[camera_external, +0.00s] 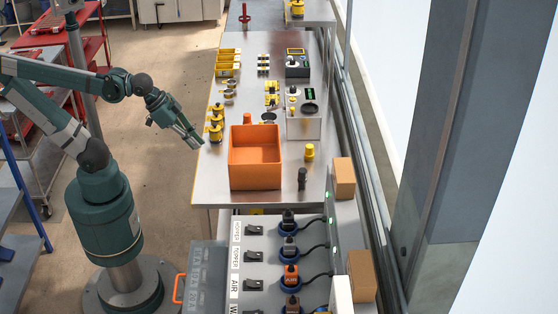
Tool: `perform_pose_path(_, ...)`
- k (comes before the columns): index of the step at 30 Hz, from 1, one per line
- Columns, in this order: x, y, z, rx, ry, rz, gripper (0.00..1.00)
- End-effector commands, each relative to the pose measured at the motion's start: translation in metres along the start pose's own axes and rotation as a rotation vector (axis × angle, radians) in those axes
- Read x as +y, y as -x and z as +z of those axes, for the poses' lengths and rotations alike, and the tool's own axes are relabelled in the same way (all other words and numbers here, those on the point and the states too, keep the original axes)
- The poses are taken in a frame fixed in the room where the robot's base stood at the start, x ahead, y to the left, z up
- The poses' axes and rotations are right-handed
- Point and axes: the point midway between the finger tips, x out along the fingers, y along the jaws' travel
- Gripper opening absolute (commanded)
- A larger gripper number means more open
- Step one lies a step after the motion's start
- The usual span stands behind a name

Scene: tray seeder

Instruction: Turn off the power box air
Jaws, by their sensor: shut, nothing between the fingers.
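The power box (269,244) is a grey panel at the bottom centre, cut off by the lower frame edge. It has a column of black switches, each beside a white label. The label reading AIR (235,288) is on its left side, and the air switch (253,284) is just right of it. I cannot tell the switch's position at this size. My gripper (196,141) is shut and empty. It is in the air near the left edge of the steel table, well above the power box in the picture and apart from it.
An orange bin (256,183) stands on the steel table (215,185) beyond the power box. Plugs with black cables (317,248) line the box's right side. Cardboard boxes (343,178) stand at the right. A red cart (92,48) is at the upper left.

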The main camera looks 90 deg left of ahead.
Motion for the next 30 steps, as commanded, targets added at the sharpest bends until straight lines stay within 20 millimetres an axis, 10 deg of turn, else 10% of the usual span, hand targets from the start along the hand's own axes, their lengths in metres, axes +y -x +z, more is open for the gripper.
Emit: perform_pose_path(30, 0.086, 0.017, -0.133, -0.174, -0.339, 0.128, 0.00)
